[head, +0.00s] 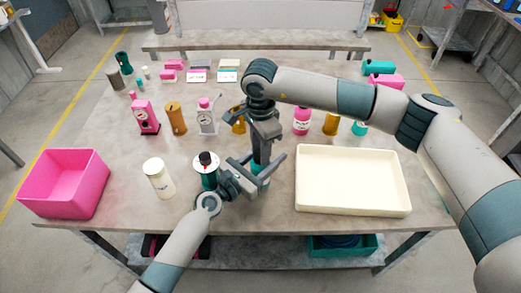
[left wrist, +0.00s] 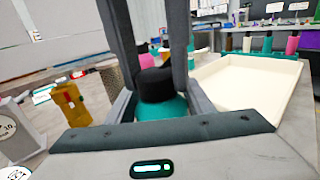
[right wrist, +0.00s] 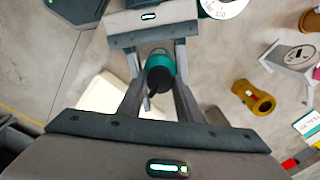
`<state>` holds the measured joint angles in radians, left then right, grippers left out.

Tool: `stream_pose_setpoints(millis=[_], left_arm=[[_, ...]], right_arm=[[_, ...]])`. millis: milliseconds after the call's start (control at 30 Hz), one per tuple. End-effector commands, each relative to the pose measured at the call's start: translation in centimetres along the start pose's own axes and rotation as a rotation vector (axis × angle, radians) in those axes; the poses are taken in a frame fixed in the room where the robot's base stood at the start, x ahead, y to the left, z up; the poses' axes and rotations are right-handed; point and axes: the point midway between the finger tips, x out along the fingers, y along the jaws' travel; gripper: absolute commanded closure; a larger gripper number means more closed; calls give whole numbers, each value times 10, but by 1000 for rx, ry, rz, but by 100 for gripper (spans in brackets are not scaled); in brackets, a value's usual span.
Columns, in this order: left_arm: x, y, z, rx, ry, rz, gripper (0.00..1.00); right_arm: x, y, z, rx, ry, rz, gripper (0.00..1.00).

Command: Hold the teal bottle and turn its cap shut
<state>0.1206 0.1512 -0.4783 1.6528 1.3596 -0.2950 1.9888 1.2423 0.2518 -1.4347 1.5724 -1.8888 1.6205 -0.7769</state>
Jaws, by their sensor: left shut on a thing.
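The teal bottle (head: 262,171) stands upright near the front middle of the table, mostly hidden by my grippers in the head view. Its teal shoulder (left wrist: 162,109) and black cap (left wrist: 155,84) show in the left wrist view. The black cap (right wrist: 159,78) also shows in the right wrist view. My left gripper (head: 257,178) is shut on the bottle's body from the side. My right gripper (head: 262,157) points straight down from above, its fingers apart on both sides of the cap. Whether they touch the cap is hard to tell.
A cream tray (head: 352,209) lies close at the right. A pink bin (head: 62,190) is at the left edge. Several bottles and pumps stand behind my grippers.

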Motion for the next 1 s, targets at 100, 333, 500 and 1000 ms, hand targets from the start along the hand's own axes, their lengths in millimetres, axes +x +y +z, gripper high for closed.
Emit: stream_pose_setpoints(millis=[100,333,500,1000], left_arm=[[0,0,0,0,0,0,84],[0,0,0,0,0,0,84],[0,0,0,0,0,0,84],[0,0,0,0,1,-1,84]], right_arm=[[0,0,0,0,0,0,91],[-1,0,0,26,0,-1,91],[-1,0,0,86,0,-1,91],[-1,-1,0,479,-1,-1,91]])
